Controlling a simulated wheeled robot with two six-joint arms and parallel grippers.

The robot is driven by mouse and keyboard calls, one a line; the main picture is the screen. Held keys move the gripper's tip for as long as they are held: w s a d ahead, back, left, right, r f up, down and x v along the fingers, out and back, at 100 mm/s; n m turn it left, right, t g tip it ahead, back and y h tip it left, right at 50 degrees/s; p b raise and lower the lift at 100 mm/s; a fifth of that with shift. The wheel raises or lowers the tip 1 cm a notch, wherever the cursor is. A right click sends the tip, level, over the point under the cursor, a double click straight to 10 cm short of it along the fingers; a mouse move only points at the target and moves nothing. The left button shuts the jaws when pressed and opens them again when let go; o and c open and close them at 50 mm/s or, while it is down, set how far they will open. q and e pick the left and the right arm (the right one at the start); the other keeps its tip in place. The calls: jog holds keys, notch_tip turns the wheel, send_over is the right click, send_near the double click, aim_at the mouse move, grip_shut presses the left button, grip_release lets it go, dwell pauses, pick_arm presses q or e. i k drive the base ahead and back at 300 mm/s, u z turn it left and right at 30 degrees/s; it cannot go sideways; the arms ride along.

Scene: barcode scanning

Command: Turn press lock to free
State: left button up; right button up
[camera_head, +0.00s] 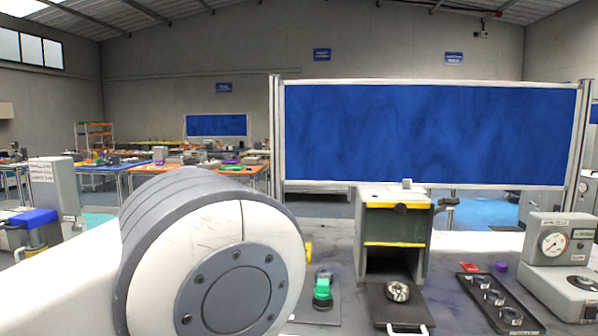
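A grey press-like box (393,197) with yellow strips across its front stands on the table right of centre. A dark handle or knob (446,204) sticks out at its upper right side; I cannot tell whether this is the lock or how it is set. A small pale block (407,184) sits on its top. A dark plate (401,315) lies in front of its opening, with a round metal part (398,291) on it. Neither gripper shows. A large white and grey joint of my arm fills the lower left and hides part of the table.
A green and black device (322,288) stands on a dark plate left of the box. To the right are a black tray (495,303) with round metal parts, red and purple pieces, and a grey gauge unit (557,250). A blue panel (430,130) stands behind.

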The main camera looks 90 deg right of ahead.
aim_at(406, 182)
jog(key=u, duration=0.05)
jog(key=k, duration=0.5)
jog(key=z, duration=2.1)
